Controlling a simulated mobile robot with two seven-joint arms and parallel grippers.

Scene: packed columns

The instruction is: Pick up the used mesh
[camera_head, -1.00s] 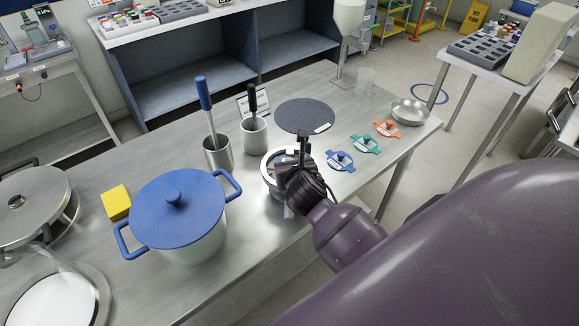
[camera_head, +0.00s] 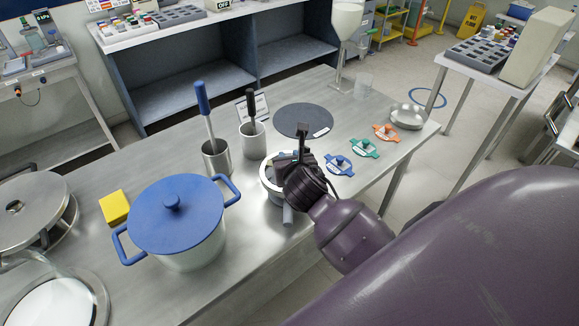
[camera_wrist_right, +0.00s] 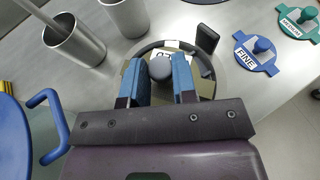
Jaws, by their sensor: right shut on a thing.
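The used mesh (camera_wrist_right: 160,68) shows in the right wrist view as a dark round knob over a disc, with a partly hidden label behind it. It sits in or over a round, dark-rimmed holder (camera_wrist_right: 205,86) on the metal table. My right gripper (camera_wrist_right: 160,72) has its two blue fingers on either side of the knob and is shut on it. In the head view the right gripper (camera_head: 302,155) covers most of the holder (camera_head: 268,180). I cannot tell whether the mesh is lifted. My left gripper is not in view.
Blue (camera_head: 338,165), green (camera_head: 362,147) and orange (camera_head: 385,133) mesh pieces lie to the right. A dark round mat (camera_head: 303,120) lies behind. A blue-lidded pot (camera_head: 178,220), two metal cups (camera_head: 216,158) (camera_head: 252,140) with tools and a yellow block (camera_head: 114,207) stand left.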

